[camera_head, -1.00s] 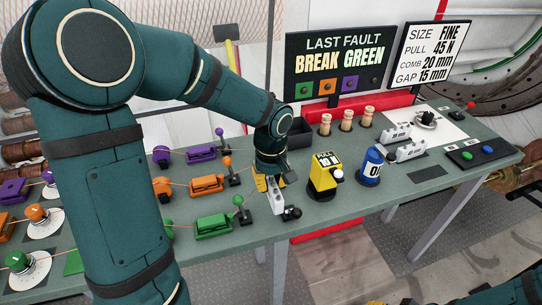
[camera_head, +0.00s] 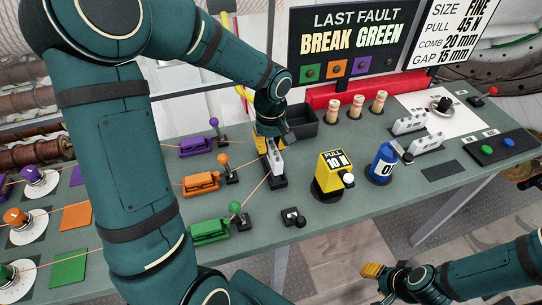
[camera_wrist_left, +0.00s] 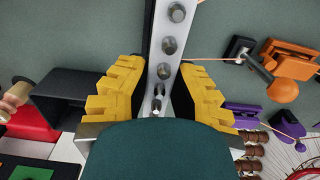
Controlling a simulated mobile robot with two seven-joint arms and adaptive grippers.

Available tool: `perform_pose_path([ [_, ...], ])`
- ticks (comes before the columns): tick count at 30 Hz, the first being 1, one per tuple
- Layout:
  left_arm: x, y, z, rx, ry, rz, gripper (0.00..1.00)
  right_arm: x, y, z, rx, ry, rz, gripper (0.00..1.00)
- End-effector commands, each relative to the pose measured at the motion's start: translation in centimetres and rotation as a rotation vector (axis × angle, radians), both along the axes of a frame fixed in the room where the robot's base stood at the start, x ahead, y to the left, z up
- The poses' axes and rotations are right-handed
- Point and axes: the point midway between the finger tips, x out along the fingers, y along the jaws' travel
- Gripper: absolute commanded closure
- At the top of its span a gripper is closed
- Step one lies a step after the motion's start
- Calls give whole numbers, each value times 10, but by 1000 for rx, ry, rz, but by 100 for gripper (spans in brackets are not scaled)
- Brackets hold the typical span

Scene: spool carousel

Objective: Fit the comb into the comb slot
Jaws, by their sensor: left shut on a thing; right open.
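The comb (camera_head: 277,158) is a pale upright plate held in the yellow fingers of my left gripper (camera_head: 267,150). A dark base (camera_head: 278,182) shows below it; I cannot tell whether this is the comb's foot or the slot, or whether the comb is seated. In the left wrist view, the comb (camera_wrist_left: 167,50) is a pale strip with a row of round grey studs, between the yellow fingers of my left gripper (camera_wrist_left: 160,95), with black strips along it. My right gripper (camera_head: 378,282) is open and empty at the bottom, off the table's front edge.
Green (camera_head: 210,230), orange (camera_head: 201,183) and purple (camera_head: 196,146) units with threads stand left of the comb. A black bin (camera_head: 303,125) is behind it. A yellow pull gauge (camera_head: 331,173) and blue bottle (camera_head: 382,162) stand right. A small black device (camera_head: 293,217) is in front.

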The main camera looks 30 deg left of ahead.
Motion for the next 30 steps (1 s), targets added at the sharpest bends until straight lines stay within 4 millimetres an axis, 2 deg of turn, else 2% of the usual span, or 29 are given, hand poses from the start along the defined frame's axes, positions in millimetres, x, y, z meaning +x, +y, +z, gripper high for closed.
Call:
perform_pose_path([
  [5,0,0,-12,0,1,-1,100,-1,0,-2,0,2,2,56],
  [12,0,0,-42,-1,2,0,100,-2,1,-6,1,5,4,56],
  [24,0,0,-47,-1,-1,0,100,-3,1,-10,2,7,6,56],
  [25,0,0,-47,0,0,0,73,-4,1,-10,2,8,6,56],
  [26,0,0,-46,0,0,0,62,-3,1,-9,2,8,6,56],
  [27,0,0,-46,0,0,0,57,-3,1,-9,2,8,6,56],
  [30,0,0,-46,0,0,0,57,-3,1,-9,2,7,6,56],
])
